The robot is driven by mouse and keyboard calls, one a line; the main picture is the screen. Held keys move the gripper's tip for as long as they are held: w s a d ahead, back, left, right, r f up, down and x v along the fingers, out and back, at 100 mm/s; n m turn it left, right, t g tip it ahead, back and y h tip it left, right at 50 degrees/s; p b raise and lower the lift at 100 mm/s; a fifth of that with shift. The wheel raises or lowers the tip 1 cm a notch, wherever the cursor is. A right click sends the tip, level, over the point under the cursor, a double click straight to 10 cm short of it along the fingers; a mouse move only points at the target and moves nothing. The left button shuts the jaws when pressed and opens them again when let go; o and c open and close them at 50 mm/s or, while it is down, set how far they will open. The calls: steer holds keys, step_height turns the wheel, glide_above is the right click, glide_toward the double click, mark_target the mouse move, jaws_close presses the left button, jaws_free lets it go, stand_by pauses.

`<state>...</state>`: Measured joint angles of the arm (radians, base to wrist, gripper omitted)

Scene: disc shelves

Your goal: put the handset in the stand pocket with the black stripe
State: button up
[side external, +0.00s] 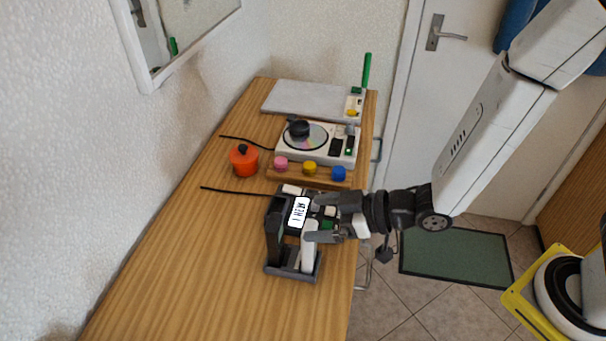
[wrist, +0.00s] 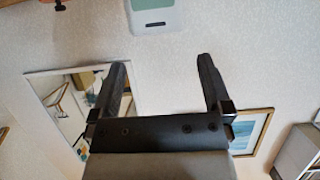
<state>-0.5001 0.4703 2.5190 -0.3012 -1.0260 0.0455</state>
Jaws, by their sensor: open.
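A dark stand (side external: 291,270) is on the wooden counter in the side external view. A dark upright part rises at its left and a white upright piece (side external: 309,248) at its right. The white piece may be the handset, but I cannot tell for sure. No black stripe can be made out. My gripper (side external: 308,222) is over the stand's far right part, reaching in from the right and hiding some of what is behind it. In the wrist view my gripper (wrist: 163,64) is open, with nothing between its fingers.
A turntable (side external: 318,140), a row of coloured knobs (side external: 309,168) and an orange pot (side external: 244,159) are farther back. A black box with a white label (side external: 299,211) is beside my gripper. A white-and-green wall device (wrist: 153,16) shows in the wrist view. The near counter is clear.

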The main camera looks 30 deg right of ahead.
steer(key=d+m+g+h, duration=0.4)
steer(key=d+m+h, duration=0.4)
steer(key=d, duration=1.1)
steer(key=s+d+m+g+h, duration=0.1)
steer(key=s+d+g, duration=0.1)
steer(key=s+d, duration=0.2)
steer(key=shift+s+d+r+g, duration=0.2)
steer(key=shift+s+r+g, duration=0.2)
steer(key=shift+s, duration=0.3)
